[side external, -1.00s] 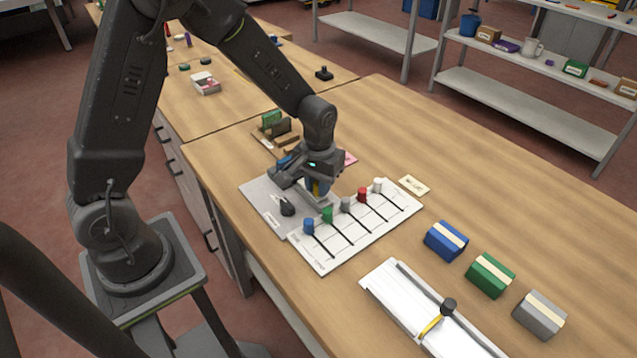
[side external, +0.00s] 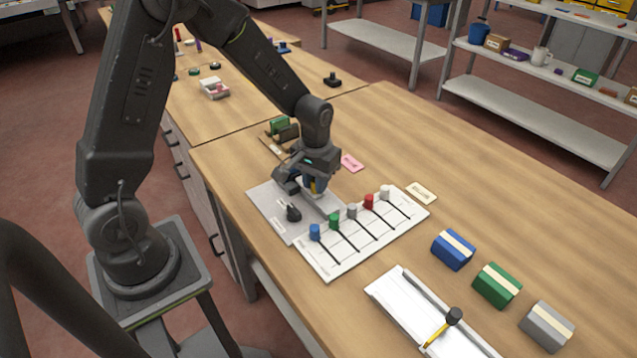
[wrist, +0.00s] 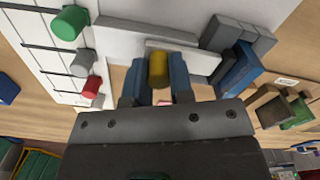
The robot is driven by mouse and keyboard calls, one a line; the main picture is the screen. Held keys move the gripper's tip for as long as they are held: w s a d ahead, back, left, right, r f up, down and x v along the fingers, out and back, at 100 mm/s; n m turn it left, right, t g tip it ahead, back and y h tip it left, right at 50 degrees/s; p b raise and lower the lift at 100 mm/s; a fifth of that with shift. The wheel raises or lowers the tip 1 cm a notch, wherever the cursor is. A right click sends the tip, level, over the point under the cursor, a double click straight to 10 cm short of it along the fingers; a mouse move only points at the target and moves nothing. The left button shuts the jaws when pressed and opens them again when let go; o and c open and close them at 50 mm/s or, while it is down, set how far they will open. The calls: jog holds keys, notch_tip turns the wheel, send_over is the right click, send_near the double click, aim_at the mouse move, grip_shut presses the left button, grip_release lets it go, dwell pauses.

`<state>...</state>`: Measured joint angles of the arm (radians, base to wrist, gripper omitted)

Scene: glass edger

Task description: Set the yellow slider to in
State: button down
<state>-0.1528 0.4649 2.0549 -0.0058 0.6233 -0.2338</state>
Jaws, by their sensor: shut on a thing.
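The yellow slider knob (wrist: 158,68) shows in the wrist view between the two blue-padded fingers of my gripper (wrist: 157,82), which is shut on it. Behind it is a pale bar on a light grey plate. In the side view a bit of the yellow knob (side external: 313,186) shows under my gripper (side external: 305,188), above the grey plate (side external: 270,205). My fingers and wrist hide most of the slider there. Any marking for "in" cannot be read.
A black lever knob (side external: 293,212) stands close by on the grey plate. A white panel (side external: 330,266) with blue, green, grey, red and white knobs adjoins it. Brown and green blocks (side external: 283,130) stand behind. A white rail fixture with a yellow arm (side external: 436,333) is nearer the front.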

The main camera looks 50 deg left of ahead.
jog(key=c, duration=1)
grip_release()
jog(key=shift+a, duration=0.2)
jog(key=shift+r, duration=0.1)
notch_tip(320, 180, up, 14)
jog(key=s+d+r+m+t, duration=0.2)
jog(key=s+d+r, duration=0.1)
jog(key=s, duration=0.6)
jog(key=s+d+r+m+t, duration=0.2)
jog(key=s+d+r+t, duration=0.1)
jog(key=s, duration=0.5)
jog(key=shift+s+r+t, duration=0.3)
jog(key=shift+s+r, duration=0.1)
jog(key=shift+r, duration=0.2)
